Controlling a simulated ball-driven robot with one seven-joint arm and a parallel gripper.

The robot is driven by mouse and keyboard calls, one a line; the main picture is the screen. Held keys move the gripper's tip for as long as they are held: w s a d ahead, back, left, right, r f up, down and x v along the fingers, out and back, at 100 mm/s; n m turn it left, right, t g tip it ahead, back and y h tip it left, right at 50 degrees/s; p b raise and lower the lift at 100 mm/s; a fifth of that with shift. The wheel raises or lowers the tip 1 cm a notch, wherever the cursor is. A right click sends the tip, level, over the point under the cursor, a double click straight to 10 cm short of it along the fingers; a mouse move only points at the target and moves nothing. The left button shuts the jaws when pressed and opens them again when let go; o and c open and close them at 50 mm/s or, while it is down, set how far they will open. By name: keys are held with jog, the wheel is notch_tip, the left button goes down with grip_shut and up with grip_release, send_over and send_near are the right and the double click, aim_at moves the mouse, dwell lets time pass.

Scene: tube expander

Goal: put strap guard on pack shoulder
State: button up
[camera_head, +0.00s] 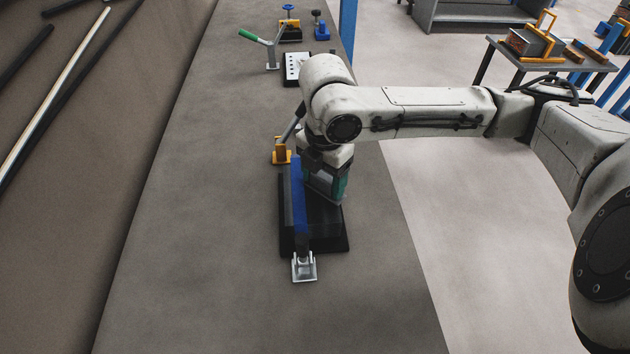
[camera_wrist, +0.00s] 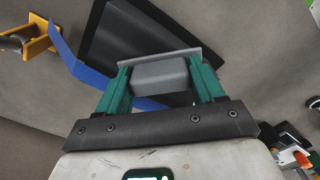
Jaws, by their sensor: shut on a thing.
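A black pack (camera_head: 335,240) lies on the bench, and a blue strap (camera_head: 298,205) runs lengthwise along its left part. My gripper (camera_head: 326,190) is low over the pack's right side, just right of the strap. In the wrist view its two green fingers are shut on a grey block with a thin flat plate along its far edge, which looks like the strap guard (camera_wrist: 160,76). The black pack (camera_wrist: 135,35) and blue strap (camera_wrist: 72,58) lie beyond and below it. Whether the guard touches the pack cannot be told.
An orange lever clamp (camera_head: 281,153) stands at the pack's far end. A silver bracket (camera_head: 304,268) is at its near end. Farther back are a white perforated block (camera_head: 293,67) and a green-handled tool (camera_head: 262,45). The bench left of the pack is clear.

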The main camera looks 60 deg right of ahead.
aim_at(324, 176)
jog(key=shift+s+r, duration=0.1)
jog(key=shift+f, duration=0.25)
jog(key=o, duration=1)
jog(key=shift+r, duration=0.1)
jog(key=shift+o, duration=0.2)
notch_tip(324, 176, up, 12)
jog(key=p, duration=0.1)
jog(key=shift+r, duration=0.15)
